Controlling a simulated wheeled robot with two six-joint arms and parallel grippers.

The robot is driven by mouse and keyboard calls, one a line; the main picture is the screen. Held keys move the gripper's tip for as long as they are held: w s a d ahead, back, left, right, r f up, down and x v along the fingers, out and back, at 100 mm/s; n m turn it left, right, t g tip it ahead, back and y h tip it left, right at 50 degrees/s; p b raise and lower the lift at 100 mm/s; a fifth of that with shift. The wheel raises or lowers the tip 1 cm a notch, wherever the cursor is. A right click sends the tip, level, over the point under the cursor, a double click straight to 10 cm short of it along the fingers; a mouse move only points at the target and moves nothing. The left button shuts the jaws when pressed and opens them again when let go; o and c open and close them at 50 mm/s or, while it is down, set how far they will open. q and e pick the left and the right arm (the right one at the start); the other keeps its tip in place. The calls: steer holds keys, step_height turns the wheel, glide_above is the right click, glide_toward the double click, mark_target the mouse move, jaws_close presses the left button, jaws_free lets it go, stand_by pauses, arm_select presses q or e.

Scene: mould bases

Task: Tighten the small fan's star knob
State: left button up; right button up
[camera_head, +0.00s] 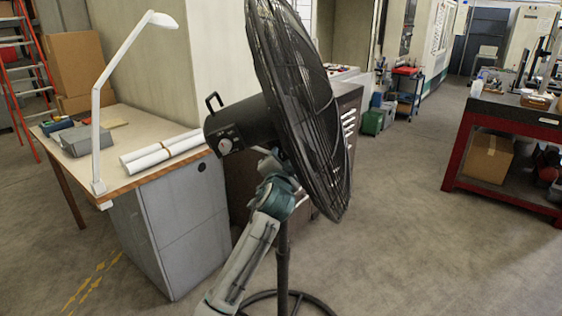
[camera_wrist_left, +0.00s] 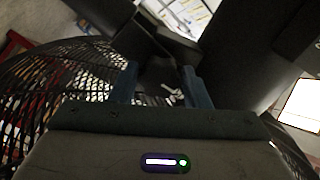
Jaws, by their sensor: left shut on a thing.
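The black fan (camera_head: 297,100) stands on a thin pole (camera_head: 282,255) with its round cage tilted and facing right. My left gripper (camera_head: 268,160) is at the joint under the housing, beside the cage. In the left wrist view, the two fingers of my left gripper (camera_wrist_left: 160,78) are closed on a dark part in shadow at the joint. I take this part to be the star knob, but its shape is not clear. The head view hides the knob.
A desk (camera_head: 120,150) with a white lamp (camera_head: 103,90) and paper rolls (camera_head: 160,150) stands left of the fan. A dark cabinet (camera_head: 345,115) is close behind the cage. A red-framed workbench (camera_head: 510,115) is at right. The floor between is clear.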

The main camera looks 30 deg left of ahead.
arm_select(q)
steer(key=shift+r+m+p, duration=0.2)
steer(key=shift+m+p, duration=0.1)
steer(key=shift+p, duration=0.1)
steer(key=shift+f+m, duration=0.2)
steer(key=shift+m, duration=0.2)
steer(key=o, duration=1)
